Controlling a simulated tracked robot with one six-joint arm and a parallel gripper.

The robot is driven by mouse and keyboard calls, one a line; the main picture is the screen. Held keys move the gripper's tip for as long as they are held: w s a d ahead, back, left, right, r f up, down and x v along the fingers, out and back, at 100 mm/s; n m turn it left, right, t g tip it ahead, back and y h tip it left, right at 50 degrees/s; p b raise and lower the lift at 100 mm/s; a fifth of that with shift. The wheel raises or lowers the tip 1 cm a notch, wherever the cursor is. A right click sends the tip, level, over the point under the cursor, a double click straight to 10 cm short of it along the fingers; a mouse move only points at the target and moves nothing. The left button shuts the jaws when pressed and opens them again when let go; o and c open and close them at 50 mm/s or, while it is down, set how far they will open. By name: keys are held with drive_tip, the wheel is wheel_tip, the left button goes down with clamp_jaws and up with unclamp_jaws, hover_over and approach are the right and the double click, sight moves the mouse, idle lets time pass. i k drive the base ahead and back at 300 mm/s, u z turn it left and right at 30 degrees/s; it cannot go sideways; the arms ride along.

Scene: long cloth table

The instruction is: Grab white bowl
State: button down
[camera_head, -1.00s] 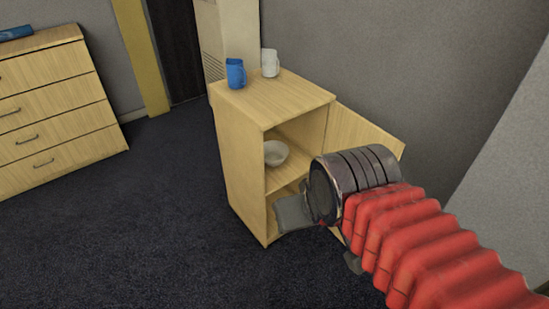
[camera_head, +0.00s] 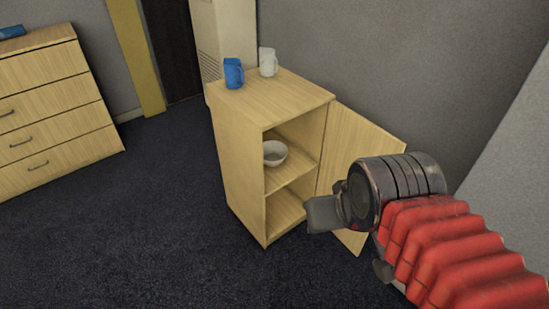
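The white bowl (camera_head: 275,153) sits upright on the upper shelf inside a small wooden cabinet (camera_head: 240,155), near the left side wall. My gripper (camera_head: 324,214) is in front of the cabinet, to the right of and below the bowl in the picture, and apart from it. One grey finger shows at the left of the dark wrist. The rest of the gripper is hidden behind the wrist, so its opening cannot be judged. Nothing is seen held in it.
The cabinet door (camera_head: 352,165) stands open to the right, partly behind my arm. A blue mug (camera_head: 234,73) and a white mug (camera_head: 268,62) stand on the cabinet top. A drawer chest (camera_head: 55,105) is at the left. The dark carpet between is clear.

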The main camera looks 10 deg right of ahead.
sight(274, 152)
drive_tip(key=i, duration=1)
